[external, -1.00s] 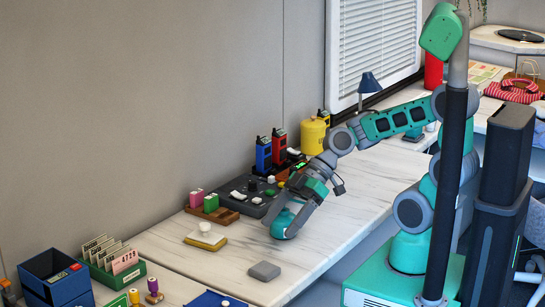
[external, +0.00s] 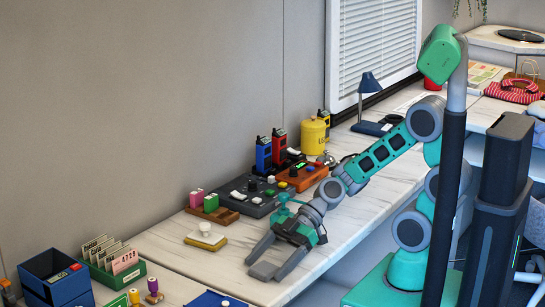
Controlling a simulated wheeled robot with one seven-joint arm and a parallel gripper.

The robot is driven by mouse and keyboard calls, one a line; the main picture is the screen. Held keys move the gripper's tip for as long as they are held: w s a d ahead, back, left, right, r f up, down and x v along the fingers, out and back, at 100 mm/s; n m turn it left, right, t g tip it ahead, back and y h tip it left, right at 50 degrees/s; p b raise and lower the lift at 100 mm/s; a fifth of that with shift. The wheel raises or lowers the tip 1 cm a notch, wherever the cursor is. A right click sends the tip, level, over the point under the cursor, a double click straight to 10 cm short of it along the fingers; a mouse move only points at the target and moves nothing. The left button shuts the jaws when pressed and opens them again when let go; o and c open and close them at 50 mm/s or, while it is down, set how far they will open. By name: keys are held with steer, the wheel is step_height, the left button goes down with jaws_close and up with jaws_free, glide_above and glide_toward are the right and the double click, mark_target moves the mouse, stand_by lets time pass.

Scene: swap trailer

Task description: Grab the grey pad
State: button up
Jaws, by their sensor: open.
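The grey pad (external: 263,271) lies flat on the light marble-look worktop (external: 352,232), near its front edge. My gripper (external: 265,268) is low over the worktop with its two grey fingers spread apart. One finger reaches to the pad's left side and the other to its right side, so the pad shows between the fingertips. The fingers hide part of the pad's edges, and I cannot tell whether they touch it.
A yellow pad with a white knob (external: 205,237) lies to the left. Behind are a dark control panel (external: 250,200), an orange device (external: 302,177) and a yellow canister (external: 313,137). A blue bin (external: 55,277) and a green card tray (external: 112,268) stand at lower left.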

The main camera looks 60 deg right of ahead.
steer(key=c, duration=1.4)
